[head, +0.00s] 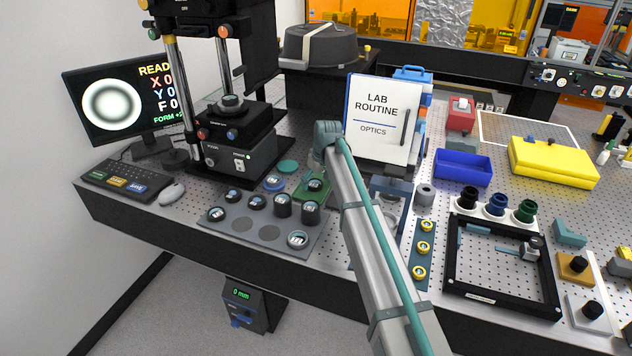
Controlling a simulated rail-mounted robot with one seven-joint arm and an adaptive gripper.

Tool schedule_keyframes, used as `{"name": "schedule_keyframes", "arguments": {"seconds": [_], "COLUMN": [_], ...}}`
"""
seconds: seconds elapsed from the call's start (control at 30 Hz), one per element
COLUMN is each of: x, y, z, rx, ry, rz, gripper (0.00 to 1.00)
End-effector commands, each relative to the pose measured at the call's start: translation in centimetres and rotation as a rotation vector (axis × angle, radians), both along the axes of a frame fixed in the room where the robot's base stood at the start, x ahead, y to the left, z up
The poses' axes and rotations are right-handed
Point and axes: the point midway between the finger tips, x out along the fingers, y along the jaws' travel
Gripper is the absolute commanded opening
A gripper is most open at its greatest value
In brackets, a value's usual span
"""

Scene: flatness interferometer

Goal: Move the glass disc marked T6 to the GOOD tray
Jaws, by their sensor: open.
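Several small discs in dark mounts with pale markings stand on a grey plate (223,230) at the bench's front left; one is a disc (297,239) at its front right corner. The markings are too small to read, so I cannot tell which disc is T6. No GOOD label is legible, so I cannot tell which tray it is. My arm rises from the bottom to a teal joint; my gripper does not show.
The interferometer stand (240,150) is behind the discs, with a monitor (110,100) and keyboard (130,185) at left. A LAB ROUTINE board (380,120) stands behind my arm. At right are a blue bin (463,168), a yellow case (553,162) and a black frame (500,300).

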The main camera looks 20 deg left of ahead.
Motion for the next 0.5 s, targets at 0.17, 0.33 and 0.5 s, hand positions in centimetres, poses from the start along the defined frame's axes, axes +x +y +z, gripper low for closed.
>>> {"name": "schedule_keyframes", "arguments": {"seconds": [0.17,0.33,0.5], "x": [-0.3,-0.7,-1.2], "y": [-0.4,-1.1,-1.9], "z": [1.8,4.9,8.0], "rx": [0.001,0.002,0.002], "ry": [-0.002,-0.002,-0.002], "rz": [0.000,0.000,-0.001], "gripper": [0.81,0.81,0.81]}}
